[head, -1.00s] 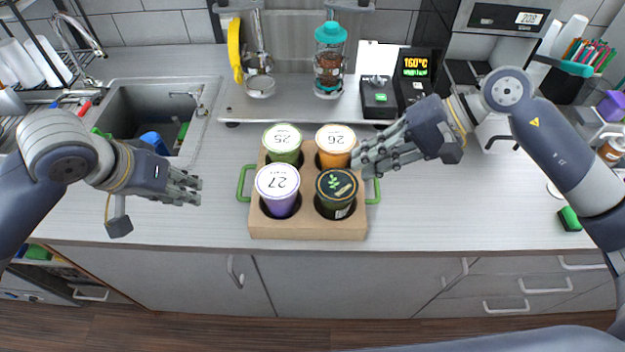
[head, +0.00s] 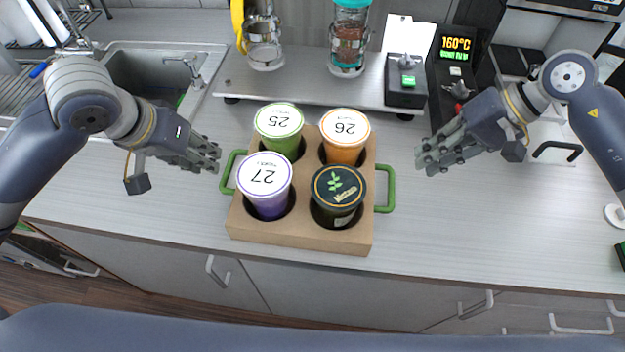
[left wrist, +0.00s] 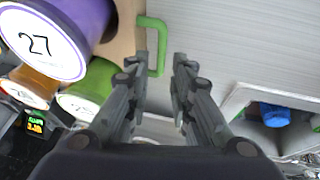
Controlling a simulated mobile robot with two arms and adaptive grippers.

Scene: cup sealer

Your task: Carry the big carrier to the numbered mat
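The big carrier (head: 300,238) is a brown cardboard box with green handles, on the grey counter. It holds a green cup 25 (head: 281,128), an orange cup 26 (head: 344,132), a purple cup 27 (head: 266,182) and a dark cup with a leaf lid (head: 338,192). My left gripper (head: 212,156) is open and empty, just left of the left handle (head: 228,178). In the left wrist view, that handle (left wrist: 158,42) lies just ahead of the parted fingertips (left wrist: 160,58). My right gripper (head: 426,156) looks open, right of and apart from the right handle (head: 388,188). No numbered mat shows.
A sink (head: 150,75) lies at the back left. The counter right of the carrier (head: 480,220) is clear.

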